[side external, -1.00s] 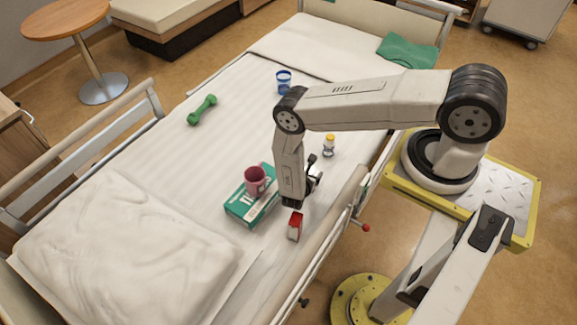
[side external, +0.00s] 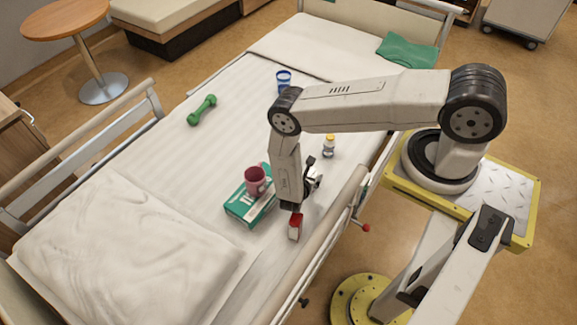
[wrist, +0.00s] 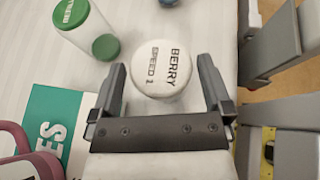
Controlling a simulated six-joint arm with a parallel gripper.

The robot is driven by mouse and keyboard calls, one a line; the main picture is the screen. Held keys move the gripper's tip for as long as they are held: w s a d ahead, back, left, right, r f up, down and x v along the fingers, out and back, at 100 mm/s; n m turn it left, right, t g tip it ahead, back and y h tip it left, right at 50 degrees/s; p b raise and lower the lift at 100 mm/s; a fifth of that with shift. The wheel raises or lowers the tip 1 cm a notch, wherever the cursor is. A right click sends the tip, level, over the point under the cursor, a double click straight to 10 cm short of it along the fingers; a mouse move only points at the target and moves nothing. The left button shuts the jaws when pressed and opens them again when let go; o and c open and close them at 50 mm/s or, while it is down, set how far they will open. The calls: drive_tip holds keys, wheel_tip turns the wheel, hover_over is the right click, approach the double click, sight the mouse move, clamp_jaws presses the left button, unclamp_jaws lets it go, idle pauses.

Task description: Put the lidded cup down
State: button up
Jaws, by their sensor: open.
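The lidded cup (wrist: 163,70) shows in the wrist view as a round white lid with dark lettering, seen from above over the pale sheet. My gripper (wrist: 165,83) is open, with one finger on each side of the cup's near part. Gaps show between the lid and both fingers. In the side view my gripper (side external: 292,207) is low over the bed, right of the pink mug and teal box. The cup cannot be clearly made out there, as my wrist covers that area.
A pink mug (side external: 255,181) stands on a teal box (side external: 241,211). A small red item (side external: 295,228) is close by my gripper. A yellow-capped bottle (side external: 329,146), blue cup (side external: 284,80) and green dumbbell (side external: 201,110) are farther up the bed. A bed rail (side external: 318,245) is right.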

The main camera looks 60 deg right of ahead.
drive_tip(key=v, duration=1)
drive_tip(key=shift+s+a+r, duration=0.1)
drive_tip(key=shift+a+r, duration=0.05)
idle(0.5)
wheel_tip(320, 180, up, 38)
drive_tip(key=s+a+m+y, duration=0.1)
drive_tip(key=a+m+y, duration=0.1)
drive_tip(key=m+y, duration=1)
drive_tip(key=m, duration=0.8)
drive_tip(key=shift+s+r+y, duration=0.2)
drive_tip(key=shift+s+y, duration=0.1)
